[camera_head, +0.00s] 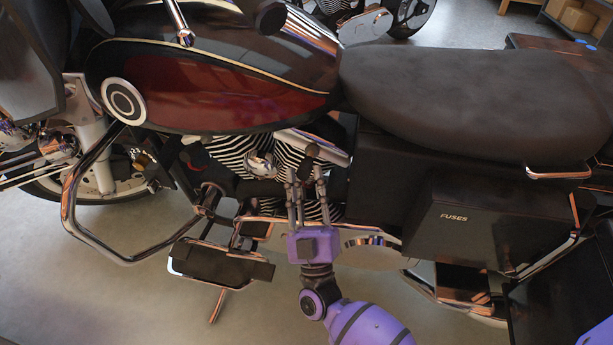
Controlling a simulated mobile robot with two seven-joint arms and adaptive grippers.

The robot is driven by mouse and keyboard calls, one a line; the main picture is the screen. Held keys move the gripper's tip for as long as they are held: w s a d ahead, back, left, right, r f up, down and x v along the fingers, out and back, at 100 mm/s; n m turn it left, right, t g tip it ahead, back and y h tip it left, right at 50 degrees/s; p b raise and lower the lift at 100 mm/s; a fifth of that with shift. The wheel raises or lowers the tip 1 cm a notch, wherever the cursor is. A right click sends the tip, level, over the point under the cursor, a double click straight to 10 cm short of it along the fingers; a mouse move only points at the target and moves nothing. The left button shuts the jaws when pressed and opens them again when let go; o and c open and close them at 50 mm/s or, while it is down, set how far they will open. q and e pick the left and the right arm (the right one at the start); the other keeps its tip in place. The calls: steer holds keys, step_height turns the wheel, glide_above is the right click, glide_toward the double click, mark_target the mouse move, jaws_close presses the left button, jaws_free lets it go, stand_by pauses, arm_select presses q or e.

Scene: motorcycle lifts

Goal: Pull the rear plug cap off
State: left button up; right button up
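The motorcycle's finned engine (232,152) shows below the dark red tank. A small dark piece at the rear cylinder, which looks like the rear plug cap (306,166), is at the fingertips of my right gripper (306,180). The gripper comes up from below on its purple wrist. Its two fingers stand apart, one on each side of the dark piece. Whether they touch it is too small to tell. A dark part with a bit of red, possibly the front plug cap (190,157), sits at the front cylinder. My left gripper is out of view.
A chrome crash bar (73,205) and a footboard (215,262) stick out left of my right arm. A black side case (480,222) marked FUSES is to the right, under the black seat (465,100). The floor at lower left is clear.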

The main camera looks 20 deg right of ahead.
steer(key=shift+o, duration=0.6)
steer(key=shift+s+f, duration=0.1)
steer(key=v, duration=1.1)
steer(key=shift+s+f, duration=0.2)
steer(key=shift+s, duration=0.1)
